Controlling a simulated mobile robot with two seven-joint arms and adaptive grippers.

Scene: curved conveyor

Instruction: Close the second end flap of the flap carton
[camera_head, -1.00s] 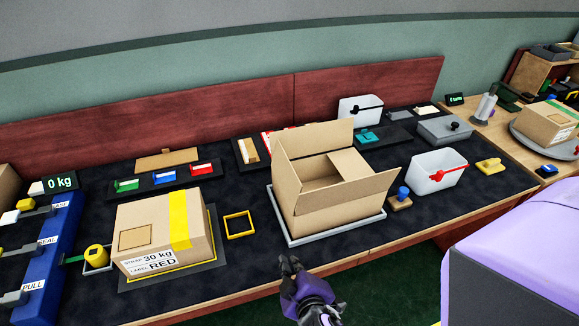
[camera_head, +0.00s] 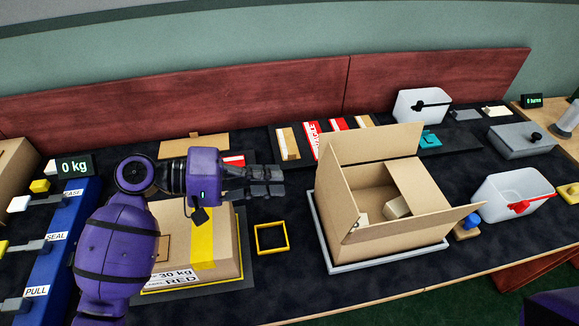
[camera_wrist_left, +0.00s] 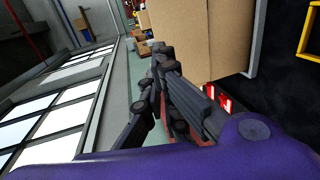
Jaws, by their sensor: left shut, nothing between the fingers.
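The flap carton (camera_head: 380,225) stands open on a grey tray (camera_head: 385,264) at the centre right. One end flap (camera_head: 418,183) lies folded inward at the right end. The left end flap (camera_head: 334,187) stands up. The back long flap (camera_head: 372,155) is upright, and the front long flap (camera_head: 420,230) sticks up and outward. My left gripper (camera_head: 281,181) is shut and empty, left of the carton and apart from it, its fingers pointing right. In the left wrist view, the shut fingers (camera_wrist_left: 160,62) show beside a cardboard surface (camera_wrist_left: 205,35). My right gripper is not in view.
A strapped, labelled box (camera_head: 190,235) sits under my left arm. A yellow square frame (camera_head: 258,249) lies between it and the carton. A white bin (camera_head: 513,196) and a blue-topped stamp (camera_head: 468,225) stand right of the carton. A blue lever panel (camera_head: 57,235) is at the left.

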